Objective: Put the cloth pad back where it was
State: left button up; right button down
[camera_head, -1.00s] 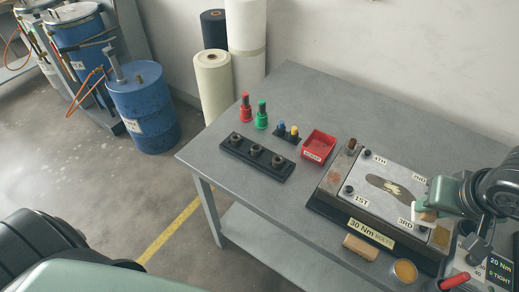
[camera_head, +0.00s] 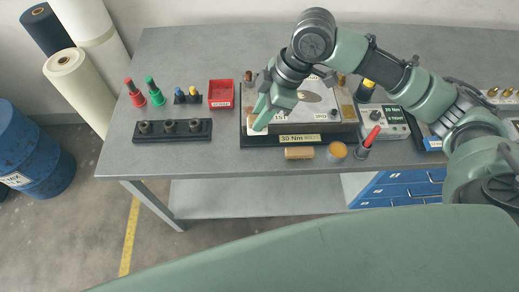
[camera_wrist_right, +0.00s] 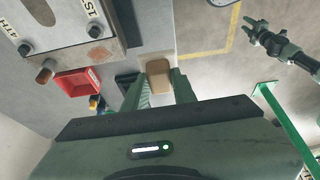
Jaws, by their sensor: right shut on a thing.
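The cloth pad is a small tan block. It shows in the wrist view (camera_wrist_right: 158,68) between the two fingers of my right gripper (camera_wrist_right: 160,84). In the head view the right gripper (camera_head: 259,118) is shut on the pad (camera_head: 253,122), near the front left corner of the grey mould plate (camera_head: 318,122), by the 1ST label. My arm covers part of the plate. My left gripper (camera_wrist_right: 262,32) shows small at the upper right of the wrist view, away from the table. Its jaw gap is too small to judge.
A tan block (camera_head: 298,153) and an amber tin (camera_head: 337,151) lie in front of the plate. A red-handled tool (camera_head: 369,138) stands right of them.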

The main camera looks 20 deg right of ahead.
notch_tip(320, 180, down, 11)
jog(key=shift+d+f+p, duration=0.1)
jog(key=shift+p, duration=0.65)
notch_tip(320, 180, down, 4)
jog(key=shift+p, duration=0.35)
jog(key=shift+f, duration=0.3)
jog(key=shift+f, duration=0.1)
jog(key=c, duration=1.1)
grip_release()
jog(key=shift+c, duration=0.2)
